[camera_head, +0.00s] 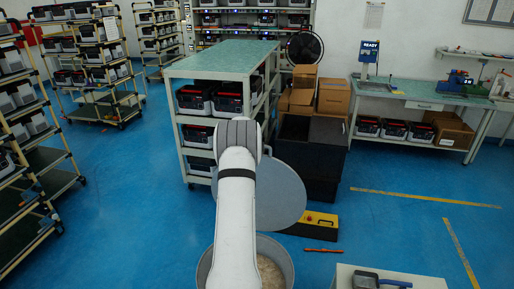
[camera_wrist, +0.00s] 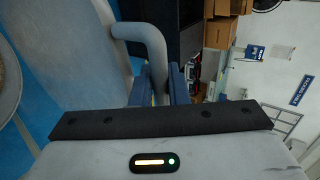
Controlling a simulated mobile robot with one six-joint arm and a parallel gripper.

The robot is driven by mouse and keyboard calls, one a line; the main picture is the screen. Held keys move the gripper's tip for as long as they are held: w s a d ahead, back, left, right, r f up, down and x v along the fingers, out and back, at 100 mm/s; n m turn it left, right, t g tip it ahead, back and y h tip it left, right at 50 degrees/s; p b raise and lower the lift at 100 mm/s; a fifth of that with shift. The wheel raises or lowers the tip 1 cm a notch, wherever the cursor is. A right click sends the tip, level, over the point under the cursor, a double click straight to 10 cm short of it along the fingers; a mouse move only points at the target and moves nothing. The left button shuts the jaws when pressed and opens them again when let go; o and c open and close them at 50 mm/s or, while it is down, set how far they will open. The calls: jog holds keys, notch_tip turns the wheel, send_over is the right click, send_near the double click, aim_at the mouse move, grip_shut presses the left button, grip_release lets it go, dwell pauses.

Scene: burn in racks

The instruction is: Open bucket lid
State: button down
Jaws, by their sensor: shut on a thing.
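The bucket (camera_head: 289,262) is a round grey container low in the head view, with its top open and pale contents showing inside. The round grey lid (camera_head: 285,195) is off the bucket's mouth, tilted up behind it and partly hidden by my arm. In the wrist view the lid (camera_wrist: 70,60) fills the left side, with its curved grey handle (camera_wrist: 152,38) running down between my fingers. My gripper (camera_wrist: 160,80) is shut on this handle. In the head view my arm hides the gripper. A curved rim at the left edge of the wrist view looks like the bucket.
A green-topped shelf (camera_head: 225,58) with battery-like units stands behind the lid. Dark crates (camera_head: 310,145) stand right of it. A yellow-and-black case (camera_head: 318,224) and a red bar (camera_head: 323,251) lie on the floor. A small table (camera_head: 350,275) is at front right.

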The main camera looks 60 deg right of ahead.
jog(key=shift+w+a+r, duration=0.1)
jog(key=shift+w+r, duration=0.05)
jog(key=shift+w, duration=0.15)
jog(key=c, duration=1.5)
grip_release()
jog(key=shift+s, duration=0.25)
jog(key=shift+a+r+b, duration=0.15)
jog(key=shift+a+b, duration=0.1)
jog(key=shift+b, duration=0.05)
jog(key=b+v, duration=0.2)
jog(key=v, duration=0.5)
